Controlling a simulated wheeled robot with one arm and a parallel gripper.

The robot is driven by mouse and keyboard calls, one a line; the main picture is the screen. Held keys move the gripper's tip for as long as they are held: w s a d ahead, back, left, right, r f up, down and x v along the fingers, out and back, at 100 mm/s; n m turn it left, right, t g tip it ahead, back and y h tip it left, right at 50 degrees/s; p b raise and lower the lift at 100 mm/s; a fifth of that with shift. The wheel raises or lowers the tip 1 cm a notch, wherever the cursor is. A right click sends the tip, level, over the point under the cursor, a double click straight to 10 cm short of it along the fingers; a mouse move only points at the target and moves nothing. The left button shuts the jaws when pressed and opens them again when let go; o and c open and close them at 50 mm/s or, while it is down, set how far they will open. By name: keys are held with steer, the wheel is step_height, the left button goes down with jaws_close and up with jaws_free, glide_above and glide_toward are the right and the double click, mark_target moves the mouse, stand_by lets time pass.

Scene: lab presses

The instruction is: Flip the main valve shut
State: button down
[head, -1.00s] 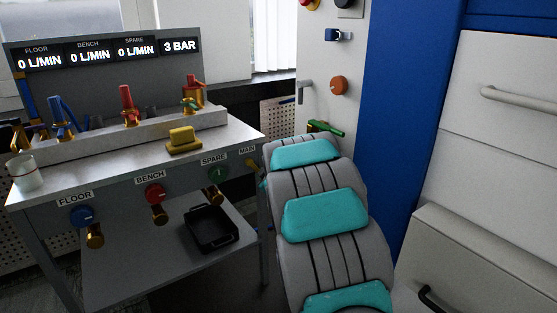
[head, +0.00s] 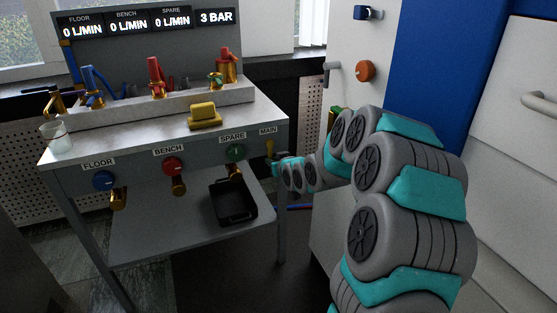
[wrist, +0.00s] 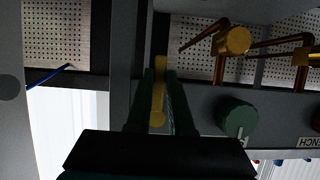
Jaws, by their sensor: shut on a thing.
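The main valve (head: 269,147) is a yellow lever below the MAIN label, at the right end of the bench front. My gripper (head: 277,163) reaches it from the right, partly hidden by my arm. In the wrist view the yellow lever (wrist: 159,93) lies between the two dark fingers of my gripper (wrist: 157,82), which are shut on it. In that view the lever runs up and down the picture. The lever's pivot is hard to make out.
The green SPARE knob (head: 236,152) is just left of the valve, with red BENCH (head: 173,167) and blue FLOOR (head: 103,181) knobs further left. A black tray (head: 233,203) sits on the lower shelf. The pressure display (head: 216,17) reads 3 BAR; the flow displays read 0 L/MIN.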

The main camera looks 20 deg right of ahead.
stand_by(0.4)
steer(key=c, duration=0.8)
jaws_free()
steer(key=shift+a, duration=0.1)
steer(key=b+v, duration=0.1)
steer(key=v, duration=0.6)
steer(key=shift+s+r, duration=0.15)
steer(key=shift+s, duration=0.2)
